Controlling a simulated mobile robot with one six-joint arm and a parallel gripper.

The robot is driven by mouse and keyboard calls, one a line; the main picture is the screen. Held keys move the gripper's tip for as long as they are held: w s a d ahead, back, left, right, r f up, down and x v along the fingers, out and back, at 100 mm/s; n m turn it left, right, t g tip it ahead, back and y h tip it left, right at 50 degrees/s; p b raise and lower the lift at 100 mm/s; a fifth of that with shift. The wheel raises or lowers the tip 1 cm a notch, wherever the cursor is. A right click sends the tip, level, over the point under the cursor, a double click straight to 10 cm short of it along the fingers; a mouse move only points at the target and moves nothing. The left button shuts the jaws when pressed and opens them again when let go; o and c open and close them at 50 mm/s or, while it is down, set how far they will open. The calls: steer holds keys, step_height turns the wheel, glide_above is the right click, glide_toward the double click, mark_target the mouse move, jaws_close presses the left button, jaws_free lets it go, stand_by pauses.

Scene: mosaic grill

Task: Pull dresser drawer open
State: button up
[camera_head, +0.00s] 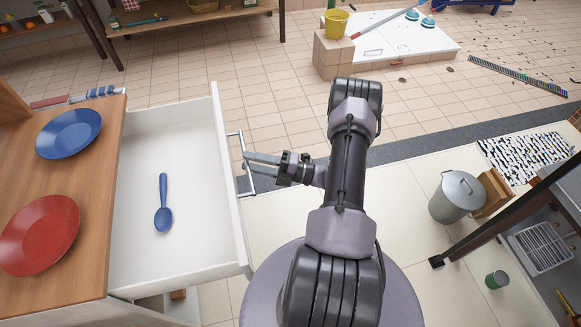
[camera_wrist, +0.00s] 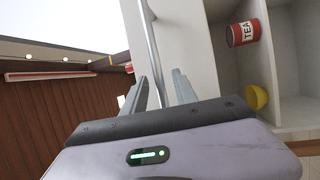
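The dresser drawer (camera_head: 191,141) is white and stands pulled well out from the wooden-topped dresser (camera_head: 88,190). A blue spoon (camera_head: 163,204) lies inside it. The metal bar handle (camera_head: 238,150) is on the drawer's front; it also shows in the wrist view (camera_wrist: 150,40). My gripper (camera_head: 247,162) is at the handle, coming from the right. In the wrist view, my gripper's fingers (camera_wrist: 161,84) stand apart on either side of the bar, with a visible gap at the right finger. Contact with the bar cannot be made out.
A blue plate (camera_head: 69,133) and a red plate (camera_head: 40,235) rest on the dresser top. A metal bin (camera_head: 457,196) and a green can (camera_head: 497,280) stand on the floor at right. A yellow bucket (camera_head: 336,22) is at the back.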

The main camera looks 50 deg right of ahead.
steer(key=p+v, duration=0.1)
steer(key=v, duration=1.4)
steer(key=shift+s+d+p, duration=0.2)
steer(key=shift+s+p, duration=0.1)
steer(key=shift+p, duration=0.1)
